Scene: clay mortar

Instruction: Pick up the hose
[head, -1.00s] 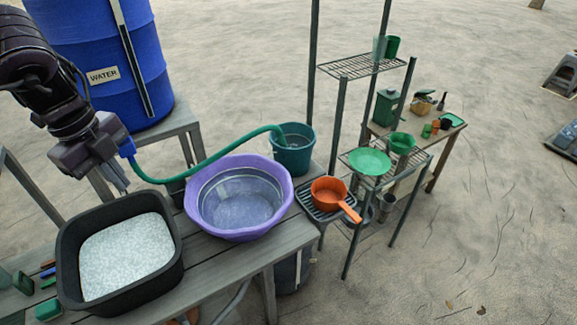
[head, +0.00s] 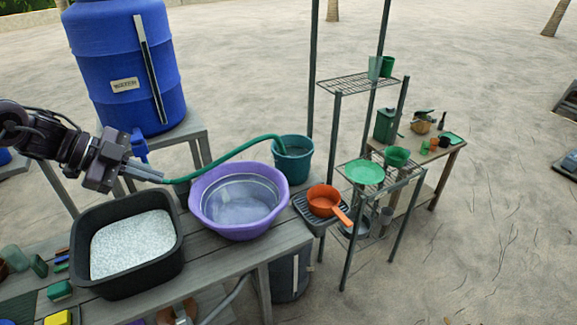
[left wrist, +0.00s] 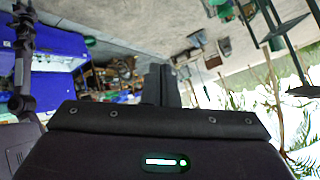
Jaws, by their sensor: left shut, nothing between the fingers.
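The green hose (head: 225,155) arches over the purple basin (head: 240,232), and its far end hangs in the teal bucket (head: 294,160). Its near end runs toward the blue tap on the water barrel and is partly hidden by my left gripper. My left gripper (head: 152,175) comes in from the left, its fingers pointing right at the hose's near stretch. They overlap the hose in the picture; I cannot tell whether they touch it. The fingers are shut with nothing between them, and they also show together in the left wrist view (left wrist: 161,86). My right gripper is out of view.
The blue water barrel (head: 128,70) stands on a wooden stand behind the arm. A black tub of white granules (head: 178,243) sits left of the basin. An orange pan (head: 323,200) lies on a rack right of it. A metal shelf (head: 347,86) stands farther right.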

